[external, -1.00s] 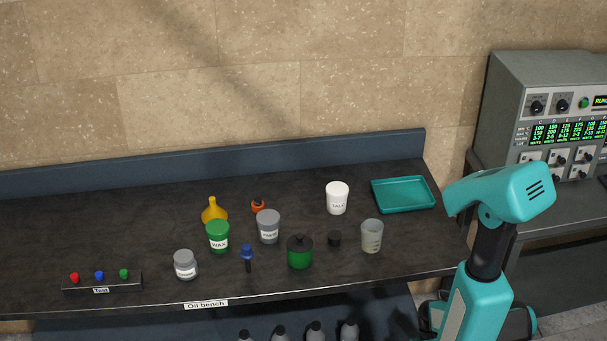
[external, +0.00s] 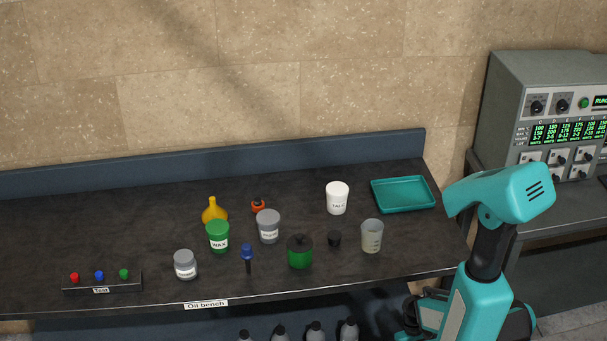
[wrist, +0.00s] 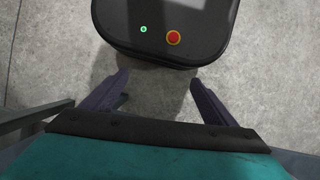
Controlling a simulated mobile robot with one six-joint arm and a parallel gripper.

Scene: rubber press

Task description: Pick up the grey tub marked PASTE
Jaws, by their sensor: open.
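The grey tub marked PASTE (external: 268,226) stands upright on the dark bench, in the middle of a group of containers. A green tub marked WAX (external: 217,237) is just to its left. My gripper shows in the wrist view (wrist: 160,92) as two dark fingers spread apart with nothing between them. It points down at the grey floor and part of my own base. In the external view my arm is at the right, off the bench, and the fingers are hidden there.
An orange-capped item (external: 258,206) is behind the tub, and a dark green jar (external: 299,252) and blue-topped item (external: 247,256) are in front. A white TALC tub (external: 337,198), a teal tray (external: 403,194) and a clear beaker (external: 372,236) are to the right.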

